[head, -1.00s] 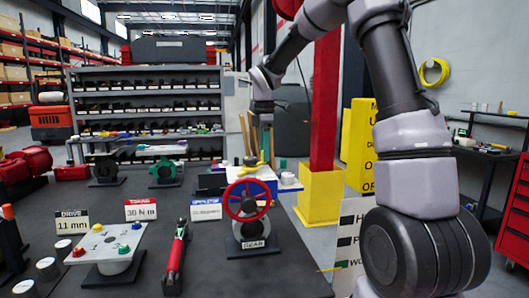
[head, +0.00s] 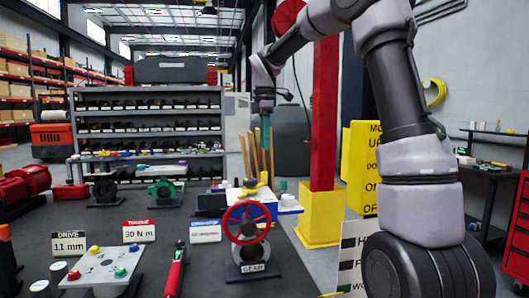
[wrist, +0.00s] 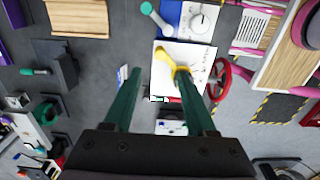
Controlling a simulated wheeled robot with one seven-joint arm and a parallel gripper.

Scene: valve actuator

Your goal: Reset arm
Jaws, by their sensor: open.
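My gripper (head: 265,150) hangs from my raised arm at the upper middle of the head view, pointing down above the back of the bench. In the wrist view its two green fingers are spread apart, with nothing seen held between them (wrist: 158,75). Below them is a white panel (wrist: 190,57) with a yellow handle (wrist: 170,62); the right finger partly covers this area. The yellow handle also shows in the head view (head: 263,179), under the gripper and apart from it. A red handwheel (head: 247,222) on a stand marked GEAR is in front.
The dark bench carries a plate with coloured knobs (head: 102,268), a red-handled wrench (head: 176,272) and DRIVE and TORQUE signs. A red post (head: 324,110) on a yellow base stands right of the gripper. Shelves (head: 150,105) stand behind. Air around the gripper looks free.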

